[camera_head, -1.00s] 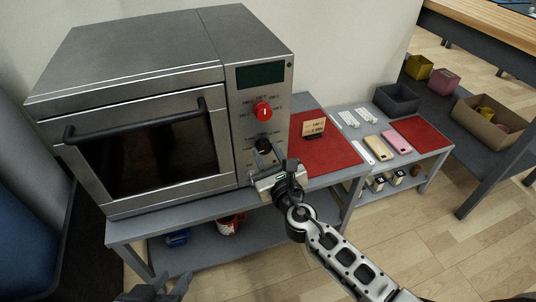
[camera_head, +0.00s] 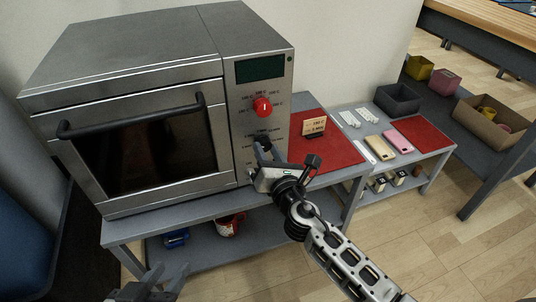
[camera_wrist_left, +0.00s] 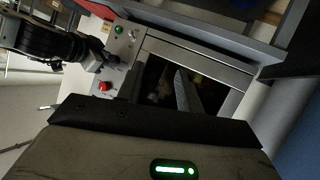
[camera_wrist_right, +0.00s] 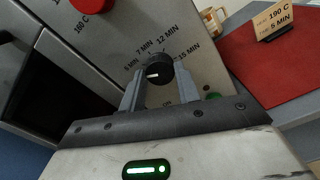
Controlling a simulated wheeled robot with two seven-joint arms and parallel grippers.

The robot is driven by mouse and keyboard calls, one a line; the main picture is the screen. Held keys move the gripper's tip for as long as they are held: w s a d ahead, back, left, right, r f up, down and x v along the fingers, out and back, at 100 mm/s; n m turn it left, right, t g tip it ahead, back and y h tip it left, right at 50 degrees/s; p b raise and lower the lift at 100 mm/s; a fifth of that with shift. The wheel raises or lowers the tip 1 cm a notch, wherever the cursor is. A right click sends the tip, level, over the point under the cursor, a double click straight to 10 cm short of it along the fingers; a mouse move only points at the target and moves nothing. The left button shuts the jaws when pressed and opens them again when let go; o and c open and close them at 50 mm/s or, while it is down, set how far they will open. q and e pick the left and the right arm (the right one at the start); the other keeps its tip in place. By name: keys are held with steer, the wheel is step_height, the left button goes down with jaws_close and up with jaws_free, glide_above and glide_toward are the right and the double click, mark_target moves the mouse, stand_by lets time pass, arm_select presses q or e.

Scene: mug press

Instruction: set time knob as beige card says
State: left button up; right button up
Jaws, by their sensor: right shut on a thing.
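The black time knob (camera_wrist_right: 159,69) sits low on the oven's steel panel, among labels 5, 7, 12 and 15 MIN. Its white mark points left in the right wrist view, slightly below the direction of the 5 MIN label. My right gripper (camera_wrist_right: 158,88) is shut on it, one finger on each side; in the head view this gripper (camera_head: 264,150) hides the knob. The beige card (camera_wrist_right: 272,20) stands on the red mat and reads 190 C and 5 MIN; it also shows in the head view (camera_head: 314,126). My left gripper (camera_head: 168,272) is open and empty, low before the oven.
A red knob (camera_head: 262,107) sits above the time knob, under a dark display (camera_head: 260,69). A green button (camera_wrist_right: 213,95) is close to my right finger. The oven door (camera_head: 148,150) is shut. The red mat (camera_head: 340,160) lies right of the oven.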

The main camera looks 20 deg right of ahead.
arm_select(q)
steer(key=shift+d+r+b, duration=0.25)
steer(key=shift+r+b, duration=0.05)
steer(key=shift+r, duration=0.05)
arm_select(e)
steer(key=shift+m, duration=1.3)
steer(key=o, duration=1)
arm_select(q)
steer(key=shift+a+f, duration=0.1)
